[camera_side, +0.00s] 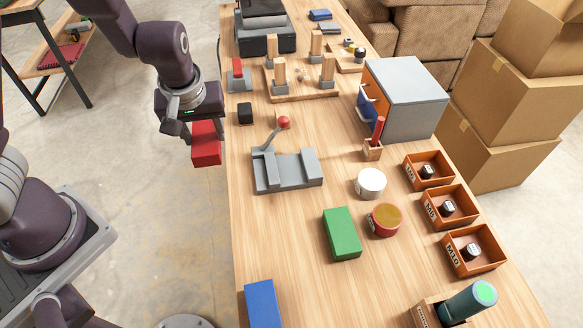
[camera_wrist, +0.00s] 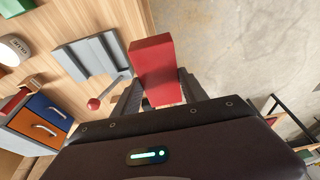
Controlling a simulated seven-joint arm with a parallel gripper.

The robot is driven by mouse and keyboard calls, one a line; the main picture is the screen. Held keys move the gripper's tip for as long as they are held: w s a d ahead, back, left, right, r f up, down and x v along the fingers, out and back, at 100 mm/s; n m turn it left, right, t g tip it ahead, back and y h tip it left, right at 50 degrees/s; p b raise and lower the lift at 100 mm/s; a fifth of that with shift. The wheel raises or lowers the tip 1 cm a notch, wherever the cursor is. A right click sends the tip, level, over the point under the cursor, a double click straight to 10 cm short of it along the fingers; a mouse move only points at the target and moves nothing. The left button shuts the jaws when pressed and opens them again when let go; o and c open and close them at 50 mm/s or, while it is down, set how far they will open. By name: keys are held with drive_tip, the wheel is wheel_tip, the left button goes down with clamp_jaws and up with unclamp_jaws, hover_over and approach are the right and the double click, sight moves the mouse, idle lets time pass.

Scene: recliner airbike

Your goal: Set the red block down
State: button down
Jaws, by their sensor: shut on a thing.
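My gripper (camera_side: 190,130) is shut on the red block (camera_side: 206,148) and holds it off the left edge of the wooden table, over the floor as the side view shows it. In the wrist view the red block (camera_wrist: 155,66) sits between the two fingers of my gripper (camera_wrist: 158,92), its long end pointing away from the palm. The fingertips are partly hidden behind the block. A green block (camera_side: 341,233) and a blue block (camera_side: 263,304) lie on the table's near part.
A grey vise-like fixture with a red-knobbed lever (camera_side: 287,172) stands near the table's left edge. A small black block (camera_side: 244,113) lies behind it. A grey drawer cabinet (camera_side: 408,98), a white round tin (camera_side: 370,183) and orange bins (camera_side: 474,250) fill the right side. Bare wood shows left of the green block.

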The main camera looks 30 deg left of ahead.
wheel_tip(320, 180, down, 7)
approach(291, 166)
drive_tip(key=shift+w+a+f, duration=0.3)
drive_tip(key=shift+a+f, duration=0.2)
drive_tip(key=shift+a, duration=0.15)
drive_tip(key=shift+w+d+f, duration=0.1)
drive_tip(key=shift+f, duration=0.8)
drive_tip(key=shift+w+d+f, duration=0.1)
drive_tip(key=shift+f, duration=0.75)
drive_tip(key=shift+f, duration=0.15)
drive_tip(key=c, duration=0.6)
unclamp_jaws()
